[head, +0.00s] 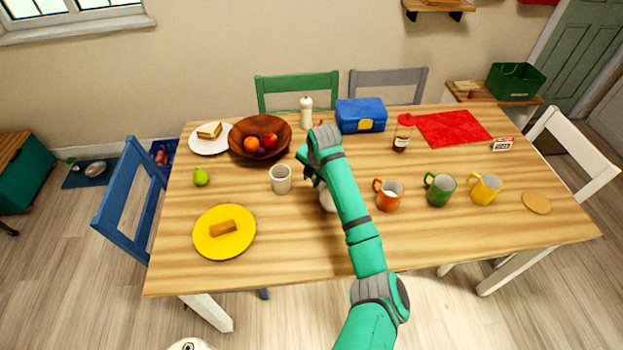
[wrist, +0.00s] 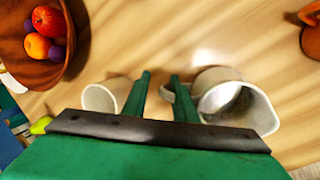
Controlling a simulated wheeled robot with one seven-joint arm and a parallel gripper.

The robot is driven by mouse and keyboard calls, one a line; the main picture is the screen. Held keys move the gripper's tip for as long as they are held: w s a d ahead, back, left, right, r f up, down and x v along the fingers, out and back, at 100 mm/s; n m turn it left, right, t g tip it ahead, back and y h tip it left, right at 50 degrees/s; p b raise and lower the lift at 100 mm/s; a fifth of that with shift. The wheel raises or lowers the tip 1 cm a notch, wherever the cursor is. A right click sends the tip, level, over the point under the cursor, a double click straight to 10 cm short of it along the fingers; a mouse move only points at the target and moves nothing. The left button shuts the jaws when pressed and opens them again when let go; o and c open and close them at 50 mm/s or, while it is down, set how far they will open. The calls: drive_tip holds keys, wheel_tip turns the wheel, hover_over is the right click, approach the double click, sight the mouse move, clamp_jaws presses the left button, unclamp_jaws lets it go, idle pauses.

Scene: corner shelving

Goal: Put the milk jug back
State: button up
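The white milk jug (wrist: 245,112) stands on the table to the right of my gripper in the wrist view. In the head view only a part of the jug (head: 327,201) shows beside my arm; the rest is hidden. My gripper (wrist: 161,76) is open, its two green fingers apart and pointing at the table. A bit of the jug's handle shows between the fingers, close to the right finger; I cannot tell whether they touch. A cream cup (head: 281,180) stands to the left of the gripper.
A wooden fruit bowl (head: 240,150) lies left of the gripper. Orange (head: 386,202), green (head: 438,194) and yellow (head: 486,193) mugs stand to the right. A yellow plate (head: 205,240) is at front left. The table's front middle is clear.

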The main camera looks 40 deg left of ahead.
drive_tip(key=shift+d+f, duration=0.15)
drive_tip(key=v, duration=1.2)
drive_tip(key=shift+r, duration=0.25)
drive_tip(key=shift+f, duration=0.1)
